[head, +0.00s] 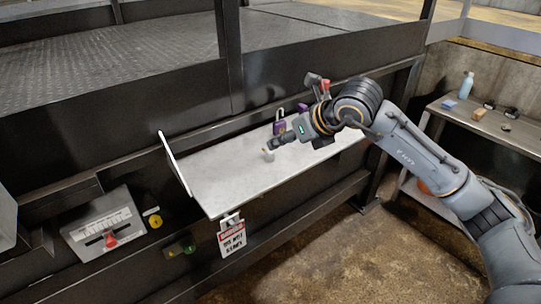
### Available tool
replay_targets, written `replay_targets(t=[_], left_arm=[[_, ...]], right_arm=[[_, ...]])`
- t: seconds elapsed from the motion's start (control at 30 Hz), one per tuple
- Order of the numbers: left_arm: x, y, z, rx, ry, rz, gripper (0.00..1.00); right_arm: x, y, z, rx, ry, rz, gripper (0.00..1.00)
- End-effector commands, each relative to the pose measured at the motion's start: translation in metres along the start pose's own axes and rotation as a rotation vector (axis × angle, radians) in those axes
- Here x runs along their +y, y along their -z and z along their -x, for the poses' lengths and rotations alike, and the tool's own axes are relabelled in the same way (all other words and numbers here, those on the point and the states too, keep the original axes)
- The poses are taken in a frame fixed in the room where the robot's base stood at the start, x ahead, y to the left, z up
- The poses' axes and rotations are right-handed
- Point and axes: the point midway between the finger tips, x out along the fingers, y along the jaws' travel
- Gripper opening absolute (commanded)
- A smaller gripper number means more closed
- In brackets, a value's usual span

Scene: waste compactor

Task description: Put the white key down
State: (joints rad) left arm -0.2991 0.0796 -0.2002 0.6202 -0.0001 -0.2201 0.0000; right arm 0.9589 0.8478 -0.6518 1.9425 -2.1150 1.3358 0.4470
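My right gripper (273,145) reaches in from the right, low over the light grey shelf (225,180). Its dark fingers look close together. A small whitish piece, which looks like the white key (268,155), shows at the fingertips. It is too small to make out its shape, and I cannot tell whether it touches the shelf. My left gripper is not in view.
A purple padlock (279,127) stands behind the gripper. A danger sign (232,238) with a lock hangs at the shelf's front edge. A control panel (103,225) with a red handle is at left. A side table (490,125) holds a bottle (466,86). The shelf's near part is clear.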

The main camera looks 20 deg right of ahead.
Motion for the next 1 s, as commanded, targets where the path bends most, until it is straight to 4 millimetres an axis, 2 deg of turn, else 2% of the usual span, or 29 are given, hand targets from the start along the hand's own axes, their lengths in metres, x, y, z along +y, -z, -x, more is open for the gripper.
replay_targets(t=[0.03,0.17,0.5,0.77,0.93,1.0], left_arm=[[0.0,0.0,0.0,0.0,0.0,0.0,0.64],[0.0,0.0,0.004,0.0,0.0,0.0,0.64],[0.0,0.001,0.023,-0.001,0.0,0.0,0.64],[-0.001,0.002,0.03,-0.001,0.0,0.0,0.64],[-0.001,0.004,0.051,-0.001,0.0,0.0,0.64],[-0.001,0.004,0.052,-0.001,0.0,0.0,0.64]], right_arm=[[-0.012,-0.002,0.005,0.01,0.049,0.004,0.45],[-0.025,-0.002,0.001,0.025,0.094,0.003,0.45],[-0.028,-0.001,-0.062,0.026,0.09,0.003,0.45],[-0.03,0.001,-0.082,0.024,0.09,0.004,0.45],[-0.028,0.004,-0.105,0.027,0.088,0.004,0.45],[-0.03,0.005,-0.116,0.025,0.089,0.003,0.45]])
